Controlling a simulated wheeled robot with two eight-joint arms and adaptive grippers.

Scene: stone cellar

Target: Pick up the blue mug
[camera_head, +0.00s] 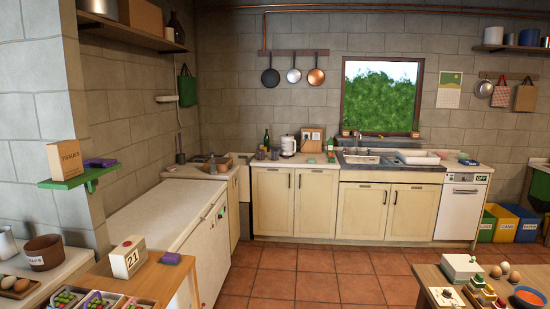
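I cannot pick out a blue mug with certainty. A blue cylindrical vessel (529,37) stands on the high shelf at the top right, too small to tell whether it is a mug. Small dark greyish cups (262,153) stand on the back counter left of the white kettle (288,146); their colour is unclear. A round blue-rimmed bowl (529,297) with orange contents sits on the wooden table at the lower right. Neither of my grippers is in view.
A long white-topped cabinet (160,218) runs along the left. A wooden table (432,276) with boxes and eggs stands at the lower right. Blue and other coloured bins (503,224) stand at the right. The tiled floor (310,272) between is clear.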

